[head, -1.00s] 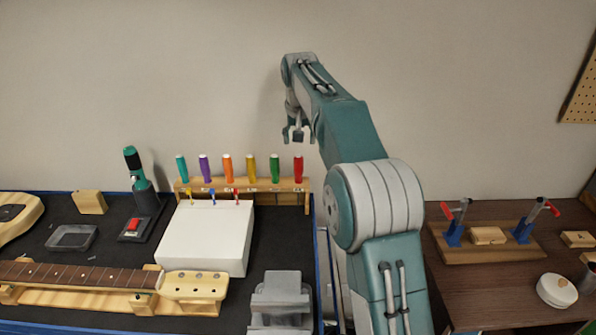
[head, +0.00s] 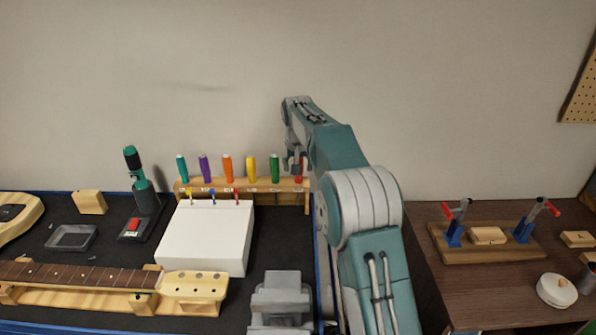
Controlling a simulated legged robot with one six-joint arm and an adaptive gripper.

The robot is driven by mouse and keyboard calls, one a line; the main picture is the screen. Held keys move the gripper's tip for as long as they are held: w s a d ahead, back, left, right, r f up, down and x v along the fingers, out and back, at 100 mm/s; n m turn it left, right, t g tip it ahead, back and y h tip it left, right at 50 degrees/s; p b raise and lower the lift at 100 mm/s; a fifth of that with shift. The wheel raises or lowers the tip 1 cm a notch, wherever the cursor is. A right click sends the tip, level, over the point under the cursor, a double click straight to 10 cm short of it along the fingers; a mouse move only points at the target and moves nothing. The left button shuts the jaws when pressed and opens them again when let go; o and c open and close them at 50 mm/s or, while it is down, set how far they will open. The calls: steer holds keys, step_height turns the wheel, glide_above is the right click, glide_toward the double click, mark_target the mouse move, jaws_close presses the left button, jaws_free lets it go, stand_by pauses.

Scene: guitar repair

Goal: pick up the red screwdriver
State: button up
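The red screwdriver (head: 299,178) stands upright at the right end of a wooden rack (head: 240,186) at the back of the bench. Only part of its red handle shows in the head view. My gripper (head: 295,166) is down at the handle, overlapping its upper part in the picture. The fingers are small and partly merge with the handle, so I cannot tell whether they touch it or are closed.
Green (head: 275,168), yellow (head: 251,168), orange, purple and teal screwdrivers stand to the left in the same rack. A white box (head: 205,240) with small coloured drivers sits in front. A guitar neck (head: 80,276) lies at the front left.

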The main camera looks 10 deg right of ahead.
steer(key=shift+f, duration=0.2)
jaws_close()
